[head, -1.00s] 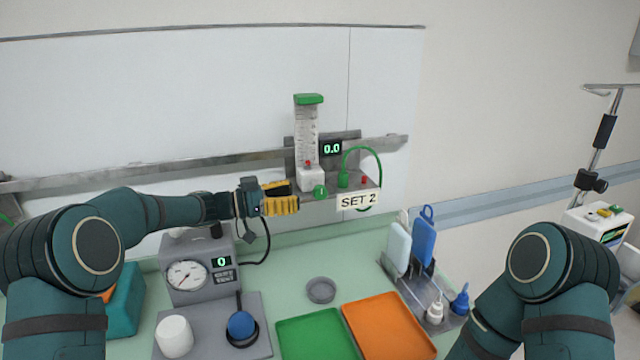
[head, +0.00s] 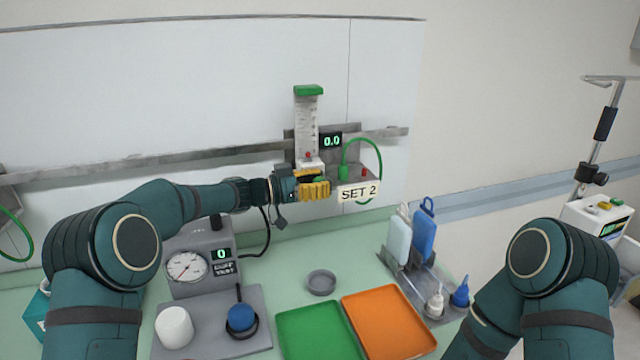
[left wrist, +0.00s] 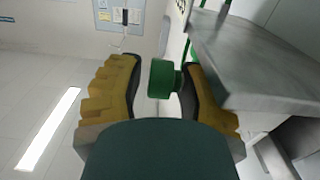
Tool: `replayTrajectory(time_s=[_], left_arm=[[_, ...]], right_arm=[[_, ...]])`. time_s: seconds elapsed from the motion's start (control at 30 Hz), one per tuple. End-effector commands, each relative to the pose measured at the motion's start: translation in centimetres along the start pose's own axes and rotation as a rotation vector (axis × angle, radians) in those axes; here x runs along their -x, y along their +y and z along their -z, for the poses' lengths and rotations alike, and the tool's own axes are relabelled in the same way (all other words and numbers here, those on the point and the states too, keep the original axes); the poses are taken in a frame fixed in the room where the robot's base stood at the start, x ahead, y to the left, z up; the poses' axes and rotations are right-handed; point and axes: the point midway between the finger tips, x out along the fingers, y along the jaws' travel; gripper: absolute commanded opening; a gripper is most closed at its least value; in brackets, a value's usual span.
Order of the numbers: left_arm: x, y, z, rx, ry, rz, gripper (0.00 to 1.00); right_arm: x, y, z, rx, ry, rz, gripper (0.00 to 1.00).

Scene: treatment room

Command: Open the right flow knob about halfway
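The flowmeter (head: 307,125) is a clear upright tube with a green cap on the wall rail, with a red float low in it. Its display (head: 331,141) reads 0.0. My left gripper (head: 316,189), with yellow fingers, is at the flowmeter's base and mostly hides the green knob in the head view. In the left wrist view the green knob (left wrist: 161,79) stands between the two open fingers. A gap shows on the left finger's side; the right finger is very near the knob, and contact is unclear. My right gripper is out of view.
A SET 2 label (head: 358,191) and green hose (head: 381,165) are just right of the gripper. Below are a gauge unit (head: 198,262), a green tray (head: 318,335), an orange tray (head: 390,325) and a bottle rack (head: 430,280).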

Motion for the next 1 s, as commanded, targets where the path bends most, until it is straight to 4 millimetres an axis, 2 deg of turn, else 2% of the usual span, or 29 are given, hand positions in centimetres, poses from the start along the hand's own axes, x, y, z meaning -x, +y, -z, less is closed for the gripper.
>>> replayTrajectory(time_s=[0.03,0.07,0.1,0.37,0.6,0.87,0.9,0.93,0.97,1.0], left_arm=[[0.02,0.0,0.0,0.0,0.0,0.0,0.14],[0.02,0.0,0.0,0.0,0.0,0.0,0.04],[0.01,0.02,0.0,0.0,0.0,-0.001,0.0],[-0.06,0.12,-0.11,0.002,0.006,-0.004,0.0],[-0.08,0.2,-0.18,0.004,0.118,-0.007,0.0],[-0.13,0.26,-0.11,0.002,0.125,-0.008,0.0],[-0.14,0.27,-0.12,0.002,0.124,-0.008,0.34],[-0.15,0.27,-0.11,0.002,0.124,-0.008,0.45],[-0.15,0.26,-0.1,0.002,0.124,-0.008,0.5],[-0.12,0.23,-0.09,0.002,0.124,-0.007,0.5]], right_arm=[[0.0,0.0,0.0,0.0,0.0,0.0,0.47],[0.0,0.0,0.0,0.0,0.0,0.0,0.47],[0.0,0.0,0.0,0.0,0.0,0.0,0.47],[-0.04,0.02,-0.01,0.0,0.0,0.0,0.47],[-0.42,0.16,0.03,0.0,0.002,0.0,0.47],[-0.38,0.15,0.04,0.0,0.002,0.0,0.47],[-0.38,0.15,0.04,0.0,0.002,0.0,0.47],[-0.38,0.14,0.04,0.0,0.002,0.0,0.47],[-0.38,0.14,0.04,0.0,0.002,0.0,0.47],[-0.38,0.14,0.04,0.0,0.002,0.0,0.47]])
